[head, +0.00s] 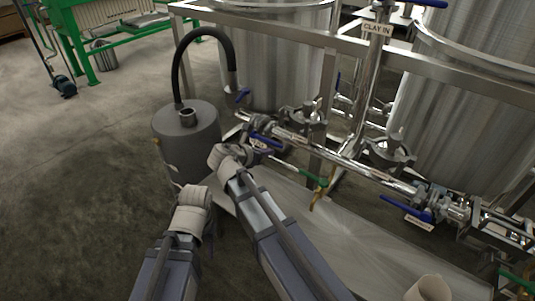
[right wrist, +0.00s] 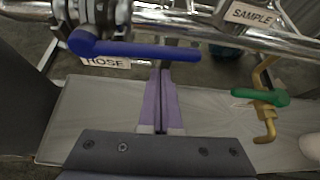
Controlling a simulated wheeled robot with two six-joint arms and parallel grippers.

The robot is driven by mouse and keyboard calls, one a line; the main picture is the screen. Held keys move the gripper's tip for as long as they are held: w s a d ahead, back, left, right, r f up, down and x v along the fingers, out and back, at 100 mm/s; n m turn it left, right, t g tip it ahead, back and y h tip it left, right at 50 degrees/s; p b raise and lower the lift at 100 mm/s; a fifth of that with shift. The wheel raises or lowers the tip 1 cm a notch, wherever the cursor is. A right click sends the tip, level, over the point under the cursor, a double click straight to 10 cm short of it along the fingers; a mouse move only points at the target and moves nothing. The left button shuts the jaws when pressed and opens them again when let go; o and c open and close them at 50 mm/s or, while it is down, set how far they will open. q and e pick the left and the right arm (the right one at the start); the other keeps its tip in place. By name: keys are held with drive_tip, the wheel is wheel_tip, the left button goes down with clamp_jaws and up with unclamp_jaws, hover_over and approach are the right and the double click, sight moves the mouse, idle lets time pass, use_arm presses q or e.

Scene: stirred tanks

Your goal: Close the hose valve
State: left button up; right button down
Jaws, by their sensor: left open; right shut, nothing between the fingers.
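The hose valve has a blue lever (right wrist: 140,49), above the HOSE label (right wrist: 105,62) in the right wrist view. The lever lies roughly level in the picture, nearly along the steel pipe behind it. In the head view the blue lever (head: 265,139) is just beyond my right gripper (head: 243,154). In the right wrist view my right gripper (right wrist: 163,72) has its purple fingers together and empty. Their tips are close to the lever's underside in the picture; contact cannot be told. My left gripper (head: 205,225) is lower left, well apart from the valve and mostly hidden by its wrist.
A grey drum (head: 187,140) with a black hose (head: 205,33) stands left of the valve. A SAMPLE label (right wrist: 252,14) and a green lever (right wrist: 260,97) are to its right. Another blue lever (head: 408,212) is farther along the pipe.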

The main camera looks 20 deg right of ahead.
sight(271, 143)
use_arm(q)
drive_tip(key=shift+d+r, duration=0.1)
drive_tip(key=shift+r, duration=0.45)
use_arm(e)
drive_tip(key=shift+w+d+r, duration=0.1)
drive_tip(key=shift+r, duration=0.45)
use_arm(q)
drive_tip(key=shift+r+p, duration=0.4)
drive_tip(key=shift+p, duration=0.25)
use_arm(e)
drive_tip(key=shift+r+n+g, duration=0.3)
drive_tip(key=shift+r, duration=0.2)
drive_tip(key=shift+w+r+n+h+p, duration=0.2)
drive_tip(key=shift+r+n+h+p, duration=0.2)
drive_tip(key=shift+r, duration=0.1)
use_arm(q)
drive_tip(key=shift+w+r+p, duration=0.2)
drive_tip(key=shift+r+p, duration=2.2)
drive_tip(key=shift+r, duration=0.4)
use_arm(e)
drive_tip(key=w+a+r+n+g+h, duration=0.2)
drive_tip(key=w+a+r, duration=0.2)
drive_tip(key=r, duration=0.3)
drive_tip(key=shift+w+a+n, duration=0.35)
drive_tip(key=shift+w+n, duration=0.05)
drive_tip(key=shift+w, duration=0.5)
drive_tip(key=shift+w+a, duration=0.1)
